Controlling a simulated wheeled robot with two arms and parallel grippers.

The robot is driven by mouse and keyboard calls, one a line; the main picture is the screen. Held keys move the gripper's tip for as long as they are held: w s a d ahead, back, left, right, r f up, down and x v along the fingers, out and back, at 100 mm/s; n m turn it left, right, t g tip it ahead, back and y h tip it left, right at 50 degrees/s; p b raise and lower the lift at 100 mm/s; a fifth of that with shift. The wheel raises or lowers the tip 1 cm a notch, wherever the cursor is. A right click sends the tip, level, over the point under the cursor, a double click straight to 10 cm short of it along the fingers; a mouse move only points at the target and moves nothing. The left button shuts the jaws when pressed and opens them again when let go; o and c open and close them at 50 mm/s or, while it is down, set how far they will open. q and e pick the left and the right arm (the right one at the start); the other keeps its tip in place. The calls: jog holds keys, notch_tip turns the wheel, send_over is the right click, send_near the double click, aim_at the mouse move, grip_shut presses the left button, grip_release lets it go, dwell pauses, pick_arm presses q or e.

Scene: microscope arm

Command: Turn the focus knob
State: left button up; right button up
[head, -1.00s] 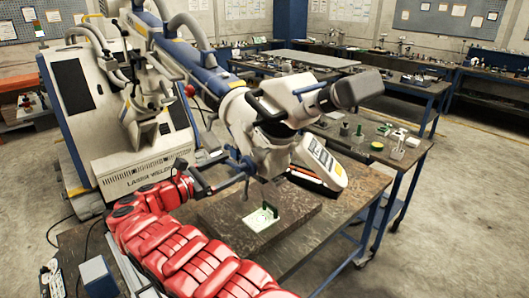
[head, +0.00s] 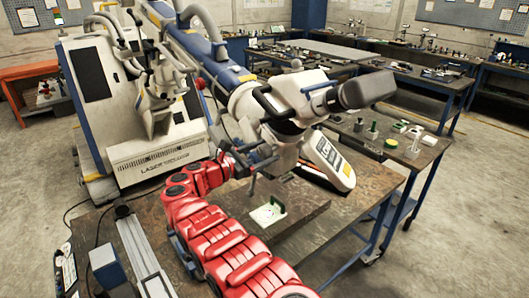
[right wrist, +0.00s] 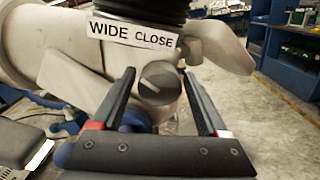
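The focus knob (right wrist: 158,84) is a round grey metal dial with a raised grip bar across its face. It sits on the white microscope head (head: 292,103), below a label reading "WIDE CLOSE" (right wrist: 132,36) in the right wrist view. My right gripper (right wrist: 158,74) is open, with one dark finger to the left of the knob and one to the right. A gap shows on both sides, and I cannot tell how deep the knob lies between the fingertips. In the head view the knob cannot be made out, and the right gripper (head: 258,160) is beside the microscope head. My left gripper is out of view.
A dark block (head: 300,208) on the worktable carries a small white plate with a green part (head: 268,213). The laser welder cabinet (head: 165,157) stands behind at the left. A side table at the right holds small bottles. A camera-like eyepiece (head: 365,90) juts out to the right.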

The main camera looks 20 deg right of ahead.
jog(key=c, duration=1.1)
jog(key=m, duration=0.3)
jog(key=shift+w+m, duration=0.1)
jog(key=shift+m, duration=0.2)
jog(key=shift+m+b, duration=0.85)
jog(key=shift+m, duration=0.85)
jog(key=o, duration=1.4)
